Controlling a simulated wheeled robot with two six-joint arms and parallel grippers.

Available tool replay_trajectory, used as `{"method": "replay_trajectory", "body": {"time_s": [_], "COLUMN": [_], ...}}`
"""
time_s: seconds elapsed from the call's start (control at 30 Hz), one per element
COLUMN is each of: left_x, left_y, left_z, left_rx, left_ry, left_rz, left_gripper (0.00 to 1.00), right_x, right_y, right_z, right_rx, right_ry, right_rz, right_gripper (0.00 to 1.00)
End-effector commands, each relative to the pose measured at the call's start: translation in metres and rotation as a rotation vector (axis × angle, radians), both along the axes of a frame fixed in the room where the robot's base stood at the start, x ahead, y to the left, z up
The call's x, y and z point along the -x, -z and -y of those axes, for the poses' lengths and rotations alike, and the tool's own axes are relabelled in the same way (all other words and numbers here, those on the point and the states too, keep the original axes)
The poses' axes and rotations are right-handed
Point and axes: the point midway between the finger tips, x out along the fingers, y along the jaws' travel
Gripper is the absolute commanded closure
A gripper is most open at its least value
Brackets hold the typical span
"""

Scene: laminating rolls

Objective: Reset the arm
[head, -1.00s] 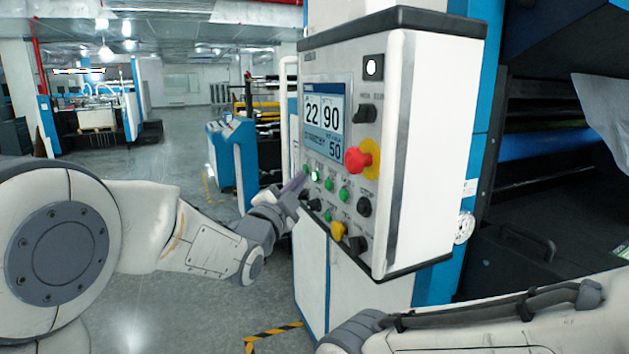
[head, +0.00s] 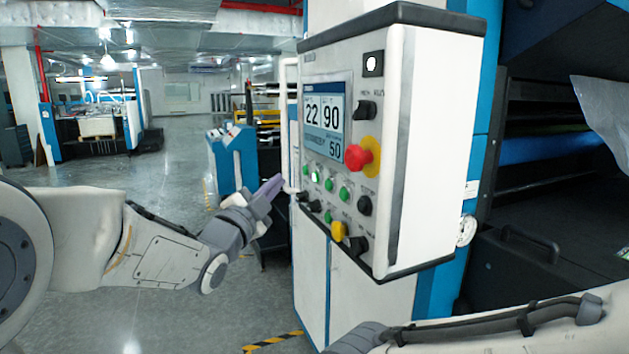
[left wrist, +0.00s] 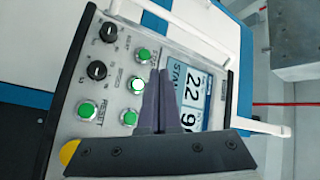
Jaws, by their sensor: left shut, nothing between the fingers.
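The control panel (head: 430,150) stands in the middle of the head view, with a screen (head: 324,120) reading 22, 90 and 50. Below the screen are several green buttons, one of them (head: 315,177) lit; the lit button also shows in the left wrist view (left wrist: 135,85). A red knob (head: 358,157) on a yellow plate and a yellow knob (head: 338,231) are on the panel. My left gripper (head: 278,182) is shut and empty, just left of the panel's button rows and apart from them. In the left wrist view its fingers (left wrist: 158,88) are together, in front of the panel. My right gripper is out of view.
My right forearm (head: 490,325) crosses the lower right. A blue and white machine (head: 233,155) stands behind, left of the panel. A dark machine bay (head: 560,200) is at the right. The grey floor (head: 175,190) at left is open.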

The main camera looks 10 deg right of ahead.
Motion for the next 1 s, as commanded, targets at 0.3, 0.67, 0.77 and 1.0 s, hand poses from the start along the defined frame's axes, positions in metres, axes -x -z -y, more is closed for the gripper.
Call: {"method": "replay_trajectory", "body": {"time_s": [0.3,0.67,0.77,1.0], "left_x": [0.000,0.012,0.035,0.148], "left_y": [0.000,0.033,0.077,0.197], "left_z": [0.000,0.012,0.022,0.026], "left_rx": [0.000,0.023,0.051,0.094], "left_ry": [0.000,-0.004,-0.019,-0.139], "left_rz": [0.000,-0.184,-0.420,-1.070], "left_gripper": [1.00,1.00,1.00,1.00], "right_x": [0.000,0.000,0.000,0.000], "right_y": [0.000,0.003,0.006,0.014], "right_z": [0.000,0.000,0.000,0.000], "right_rx": [0.000,0.000,0.000,0.000], "right_ry": [0.000,0.004,0.004,0.004], "right_rz": [0.000,0.000,0.000,0.000], "right_gripper": [0.23,0.23,0.23,0.23]}}
